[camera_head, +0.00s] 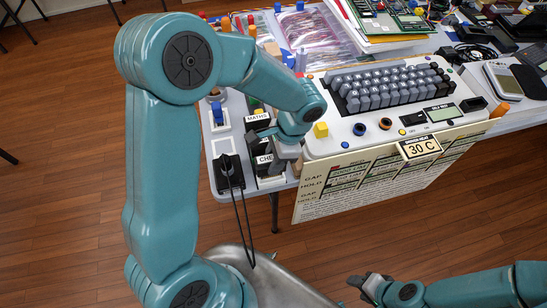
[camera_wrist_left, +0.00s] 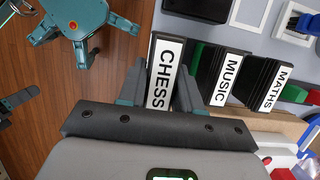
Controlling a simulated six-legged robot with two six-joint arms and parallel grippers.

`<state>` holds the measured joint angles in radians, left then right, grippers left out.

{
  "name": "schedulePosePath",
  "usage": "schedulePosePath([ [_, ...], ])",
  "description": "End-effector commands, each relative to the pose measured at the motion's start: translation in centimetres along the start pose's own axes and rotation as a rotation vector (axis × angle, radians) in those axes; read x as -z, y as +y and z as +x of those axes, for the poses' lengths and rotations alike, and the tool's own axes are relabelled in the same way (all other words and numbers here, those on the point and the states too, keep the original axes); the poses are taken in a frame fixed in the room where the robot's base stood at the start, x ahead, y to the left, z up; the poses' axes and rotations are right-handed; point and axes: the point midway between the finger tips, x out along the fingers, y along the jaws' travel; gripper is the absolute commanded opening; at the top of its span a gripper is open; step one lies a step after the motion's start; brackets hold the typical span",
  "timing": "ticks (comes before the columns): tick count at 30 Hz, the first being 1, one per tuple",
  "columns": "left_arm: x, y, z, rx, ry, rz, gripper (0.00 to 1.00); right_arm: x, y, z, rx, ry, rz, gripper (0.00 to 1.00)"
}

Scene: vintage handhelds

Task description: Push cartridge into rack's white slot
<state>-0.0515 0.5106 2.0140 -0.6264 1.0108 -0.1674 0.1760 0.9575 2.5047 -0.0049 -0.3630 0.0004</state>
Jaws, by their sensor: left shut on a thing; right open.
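A black cartridge labelled CHESS (camera_head: 265,161) is at the table's front edge; it also shows in the left wrist view (camera_wrist_left: 165,72). My left gripper (camera_head: 282,156) is shut on it, with one finger on each side. Cartridges labelled MUSIC (camera_wrist_left: 228,78) and MATHS (camera_wrist_left: 273,88) stand beside it in a row, with green and red pieces showing between them. My right gripper (camera_head: 370,287) is open and empty, low over the floor, away from the table.
A white keyboard computer (camera_head: 325,140) stands close to the right of the cartridges. A 30 C sign (camera_head: 420,148) is at its front. A black holder (camera_head: 228,172) with a hanging cord is just left. Bagged parts and circuit boards (camera_head: 395,18) lie behind. Open floor lies in front.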

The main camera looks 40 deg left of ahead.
Motion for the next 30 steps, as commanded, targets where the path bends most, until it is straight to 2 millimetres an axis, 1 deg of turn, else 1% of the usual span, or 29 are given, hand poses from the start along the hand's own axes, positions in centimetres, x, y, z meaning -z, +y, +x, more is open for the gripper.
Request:
schedulePosePath([
  [11, 0.0, 0.0, 0.1, 0.0, 0.0, 0.0, 0.0, 0.0, 0.1, 0.1, 0.0, 0.0, 0.0, 0.49],
  [30, 0.5, 0.0, 1.6, 0.0, 0.0, 0.0, 0.0, 0.0, 0.5, 1.4, 0.0, 0.0, 0.0, 0.49],
])
